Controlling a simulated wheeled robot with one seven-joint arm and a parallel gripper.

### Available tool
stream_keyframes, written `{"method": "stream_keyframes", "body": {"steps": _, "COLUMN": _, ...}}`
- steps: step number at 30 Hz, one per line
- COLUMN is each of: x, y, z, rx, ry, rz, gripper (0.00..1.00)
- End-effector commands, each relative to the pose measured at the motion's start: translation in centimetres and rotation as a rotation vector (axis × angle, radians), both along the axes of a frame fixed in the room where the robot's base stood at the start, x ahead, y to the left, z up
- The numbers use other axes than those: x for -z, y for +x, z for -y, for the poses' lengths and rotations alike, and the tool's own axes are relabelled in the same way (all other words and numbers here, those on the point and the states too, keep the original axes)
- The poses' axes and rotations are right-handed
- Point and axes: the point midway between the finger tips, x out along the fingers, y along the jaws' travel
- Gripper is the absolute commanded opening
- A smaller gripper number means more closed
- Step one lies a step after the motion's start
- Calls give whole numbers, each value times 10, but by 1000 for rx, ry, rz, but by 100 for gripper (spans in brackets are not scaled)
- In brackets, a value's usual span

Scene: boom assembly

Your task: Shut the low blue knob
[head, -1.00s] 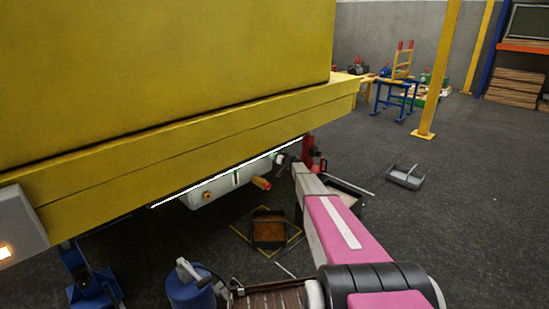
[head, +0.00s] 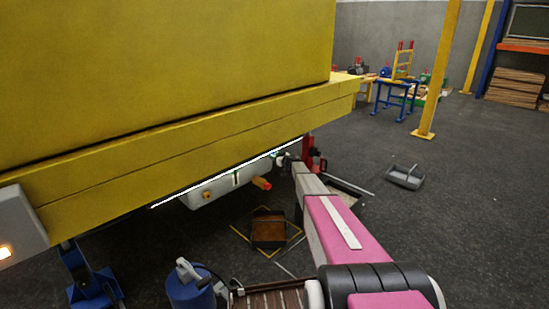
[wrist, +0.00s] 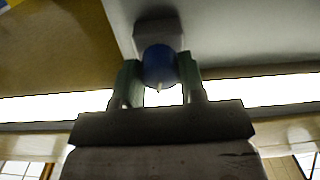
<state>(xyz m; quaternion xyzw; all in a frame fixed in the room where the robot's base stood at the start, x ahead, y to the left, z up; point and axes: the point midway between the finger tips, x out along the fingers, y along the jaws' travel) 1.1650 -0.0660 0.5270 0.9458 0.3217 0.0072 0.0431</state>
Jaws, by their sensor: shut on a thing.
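The blue knob (wrist: 159,66) shows in the wrist view, set below a grey block on the pale underside. My gripper (wrist: 160,80) has its two green fingers on either side of the knob and is shut on it. A small pale pointed tip shows at the knob's lower edge. In the head view my gripper (head: 281,160) is small and partly hidden at the end of my arm, under the yellow boom's edge. The knob cannot be made out there.
The yellow boom (head: 180,150) hangs low over the work space. A white tank (head: 212,188) with an orange part (head: 262,183) is under it. A brown box (head: 269,228) stands on the floor, with a blue canister (head: 190,290) in front. A grey tray (head: 405,177) lies at right.

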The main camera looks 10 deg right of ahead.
Motion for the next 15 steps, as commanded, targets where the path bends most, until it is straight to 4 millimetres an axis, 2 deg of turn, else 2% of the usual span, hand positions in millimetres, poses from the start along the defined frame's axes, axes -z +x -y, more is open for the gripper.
{"method": "stream_keyframes", "body": {"steps": 15, "x": 0, "y": -1, "z": -1, "rx": -1, "ry": -397, "rz": 286, "gripper": 14}}
